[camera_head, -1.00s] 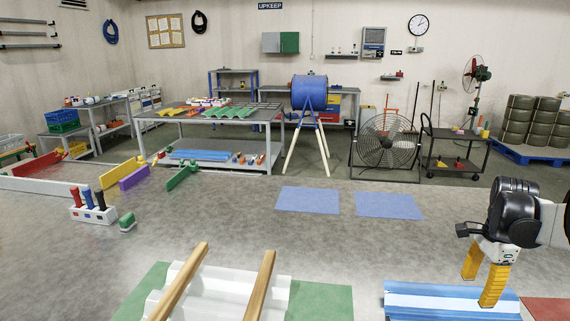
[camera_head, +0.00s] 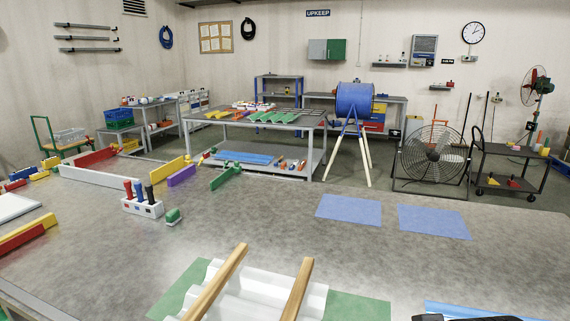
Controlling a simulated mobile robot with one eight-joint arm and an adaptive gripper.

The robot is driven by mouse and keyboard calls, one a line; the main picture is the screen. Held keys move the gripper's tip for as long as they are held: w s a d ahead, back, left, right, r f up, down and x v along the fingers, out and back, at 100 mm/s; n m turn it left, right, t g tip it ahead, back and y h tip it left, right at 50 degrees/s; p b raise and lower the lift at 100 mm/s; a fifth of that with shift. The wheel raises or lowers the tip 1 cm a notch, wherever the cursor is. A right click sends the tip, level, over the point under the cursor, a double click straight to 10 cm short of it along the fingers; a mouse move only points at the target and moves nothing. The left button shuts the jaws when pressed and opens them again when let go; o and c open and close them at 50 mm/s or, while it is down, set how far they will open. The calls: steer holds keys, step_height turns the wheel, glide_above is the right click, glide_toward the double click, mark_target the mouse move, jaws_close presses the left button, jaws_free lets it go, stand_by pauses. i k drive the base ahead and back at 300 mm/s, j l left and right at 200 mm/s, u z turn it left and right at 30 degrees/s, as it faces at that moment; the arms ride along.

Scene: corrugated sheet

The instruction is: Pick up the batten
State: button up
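Two wooden battens lie on a white corrugated sheet (camera_head: 262,283) at the bottom of the view: a left batten (camera_head: 217,284) and a right batten (camera_head: 298,290). Both run away from me, and their near ends are cut off by the lower edge. The sheet rests on a green mat (camera_head: 355,305). The fingers of my gripper are out of view. Only a dark piece, probably of my arm, shows at the bottom edge, right of the battens and in front of a blue corrugated sheet (camera_head: 470,309).
Two blue mats (camera_head: 349,209) lie farther back. Coloured low boards line the left. The worktop's middle is clear.

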mark_target(198, 309)
steer(key=u, duration=1.05)
steer(key=i+j+z, duration=0.45)
steer(key=j+z, duration=0.2)
steer(key=j, duration=0.3)
steer(key=i+j+z, duration=0.1)
steer(key=j+z, duration=0.25)
steer(key=j, duration=0.15)
steer(key=i+j+z, duration=0.1)
steer(key=j+z, duration=0.2)
steer(key=j, duration=0.3)
steer(key=j+z, duration=0.35)
steer(key=j, duration=0.2)
